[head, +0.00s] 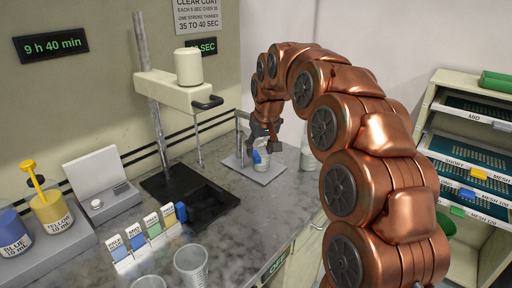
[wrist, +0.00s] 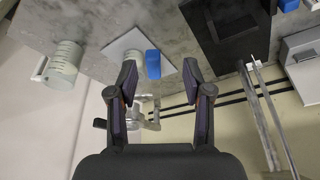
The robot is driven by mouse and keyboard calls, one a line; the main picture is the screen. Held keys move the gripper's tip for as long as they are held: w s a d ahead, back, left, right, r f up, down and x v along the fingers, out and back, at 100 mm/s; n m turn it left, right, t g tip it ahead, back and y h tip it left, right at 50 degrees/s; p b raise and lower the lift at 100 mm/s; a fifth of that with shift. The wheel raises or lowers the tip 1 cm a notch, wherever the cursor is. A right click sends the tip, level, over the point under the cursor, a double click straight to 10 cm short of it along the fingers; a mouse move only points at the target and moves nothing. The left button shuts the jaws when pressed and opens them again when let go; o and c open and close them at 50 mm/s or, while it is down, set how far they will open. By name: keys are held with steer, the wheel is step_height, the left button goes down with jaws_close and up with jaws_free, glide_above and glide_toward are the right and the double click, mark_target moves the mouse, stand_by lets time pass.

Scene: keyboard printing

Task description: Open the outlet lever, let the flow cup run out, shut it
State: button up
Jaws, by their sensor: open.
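The flow cup (head: 188,66), a cream cylinder, sits on a cream bracket (head: 185,92) clamped to an upright grey post. The black lever (head: 208,103) sticks out to the right of the bracket. A thin rod or stream hangs below it toward the black tray (head: 190,203); I cannot tell which. My gripper (head: 264,126) is lowered at the back right of the bench, apart from the lever, over a small white plate (head: 258,170). In the wrist view my gripper (wrist: 165,85) is open, with a blue block (wrist: 153,64) beyond the fingertips. Nothing is seen held.
A clear marked beaker (wrist: 62,62) stands beside the plate. Blue and yellow pots (head: 52,210), a small scale (head: 98,200), labelled cards (head: 140,243) and clear cups (head: 190,264) stand at the left and front. A drawer rack (head: 470,150) is at right.

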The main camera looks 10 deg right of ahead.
glide_toward(256, 154)
steer(key=f, duration=0.1)
steer(key=shift+t, duration=0.3)
steer(key=shift+p+x, duration=1.6)
steer(key=shift+x, duration=2.45)
steer(key=shift+a, duration=0.1)
steer(key=shift+c, duration=0.3)
jaws_close()
